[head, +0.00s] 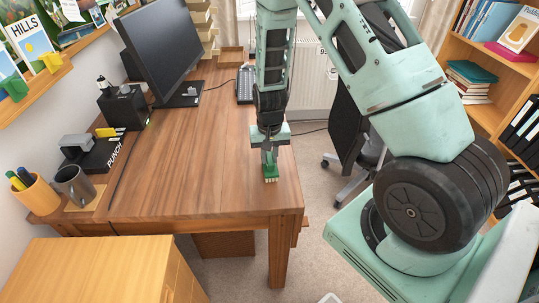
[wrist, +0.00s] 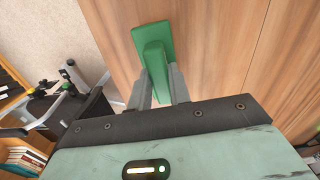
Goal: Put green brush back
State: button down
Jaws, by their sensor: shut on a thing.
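The green brush (head: 271,173) is in my gripper (head: 268,152), near the right edge of the wooden desk (head: 180,185) in the head view. Its pale bristles point down, at or just above the desk top; I cannot tell if they touch. In the wrist view the green brush (wrist: 152,48) shows between the two grey fingers of my gripper (wrist: 158,88), which are shut on its handle. Desk wood lies beyond it and the floor shows to the left.
A monitor (head: 180,45), a black box (head: 125,107), a hole punch (head: 90,150), a grey mug (head: 75,185) and an orange pen cup (head: 37,192) stand along the desk's left side. A chair (head: 355,150) is right of the desk. The desk's middle is clear.

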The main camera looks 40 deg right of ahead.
jog(key=shift+f, duration=0.25)
dwell(0.4)
jog(key=c, duration=1.2)
grip_release()
jog(key=shift+r, duration=0.15)
notch_tip(320, 180, up, 17)
jog(key=shift+b, duration=0.4)
jog(key=shift+s, duration=0.1)
jog(key=s+a+r+n+y, duration=0.1)
jog(key=s+a+r+n, duration=0.15)
jog(key=a, duration=0.45)
jog(key=s+a+r+n, duration=0.1)
jog(key=s+a+n, duration=0.25)
jog(key=a, duration=0.45)
jog(key=s+a+r+n, duration=0.1)
jog(key=s+a+n, duration=0.2)
jog(key=s, duration=0.6)
jog(key=s+a+r+n, duration=0.1)
jog(key=s+a+n, duration=0.3)
jog(key=s, duration=0.5)
jog(key=shift+a+n, duration=0.3)
jog(key=shift+a, duration=0.9)
